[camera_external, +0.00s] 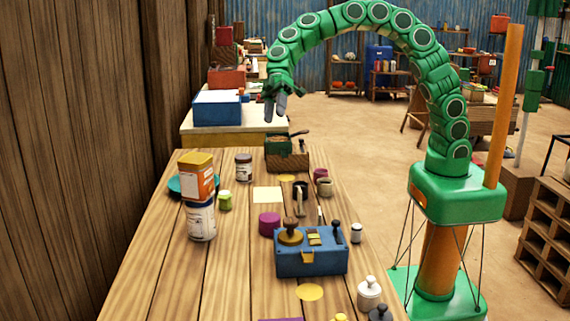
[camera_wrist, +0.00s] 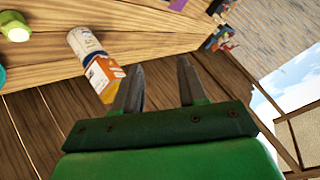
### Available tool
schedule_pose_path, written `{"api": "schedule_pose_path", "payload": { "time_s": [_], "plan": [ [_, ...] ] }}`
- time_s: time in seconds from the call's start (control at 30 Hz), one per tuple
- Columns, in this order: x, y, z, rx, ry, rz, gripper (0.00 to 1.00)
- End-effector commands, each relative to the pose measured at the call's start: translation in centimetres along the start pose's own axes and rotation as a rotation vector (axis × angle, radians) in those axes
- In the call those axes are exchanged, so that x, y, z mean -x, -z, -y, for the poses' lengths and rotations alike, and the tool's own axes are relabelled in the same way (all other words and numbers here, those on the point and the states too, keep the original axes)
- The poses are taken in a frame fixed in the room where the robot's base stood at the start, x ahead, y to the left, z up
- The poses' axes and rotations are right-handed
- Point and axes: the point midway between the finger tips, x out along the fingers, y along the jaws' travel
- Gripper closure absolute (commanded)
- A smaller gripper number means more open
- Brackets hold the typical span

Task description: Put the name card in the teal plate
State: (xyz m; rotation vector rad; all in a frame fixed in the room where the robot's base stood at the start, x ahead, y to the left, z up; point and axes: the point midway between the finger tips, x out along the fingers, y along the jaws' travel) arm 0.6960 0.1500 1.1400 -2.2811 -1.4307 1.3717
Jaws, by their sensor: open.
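A flat cream card (camera_external: 268,195), which looks like the name card, lies on the wooden table in the external view. The teal plate (camera_external: 176,187) is near the table's left edge, partly hidden behind stacked containers. A teal edge, likely the same plate (camera_wrist: 2,79), shows at the left border of the wrist view. My gripper (camera_external: 275,108) hangs high above the table's far end, away from card and plate. In the wrist view my gripper (camera_wrist: 160,66) is open with nothing between its fingers. The card cannot be made out there.
An orange container (camera_external: 197,178) stands on a white bottle (camera_external: 201,220) in front of the plate. A green jar (camera_external: 225,201) is beside them. A purple pot (camera_external: 269,223) and a blue box (camera_external: 311,260) stand nearer than the card. A wooden wall (camera_external: 70,150) borders the left.

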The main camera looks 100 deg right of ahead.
Motion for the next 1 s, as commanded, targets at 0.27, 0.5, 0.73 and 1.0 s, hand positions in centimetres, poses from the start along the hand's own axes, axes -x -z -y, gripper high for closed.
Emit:
{"api": "schedule_pose_path", "payload": {
  "time_s": [0.27, 0.5, 0.73, 1.0],
  "plan": [
    [1.4, -5.1, 6.2, -0.074, -0.031, 0.135, 0.58],
    [2.8, -10.3, 10.3, -0.148, -0.091, 0.247, 0.58],
    [4.5, -15.7, 13.5, -0.226, -0.172, 0.344, 0.58],
    [7.0, -22.4, 16.3, -0.325, -0.296, 0.438, 0.58]
  ]
}}
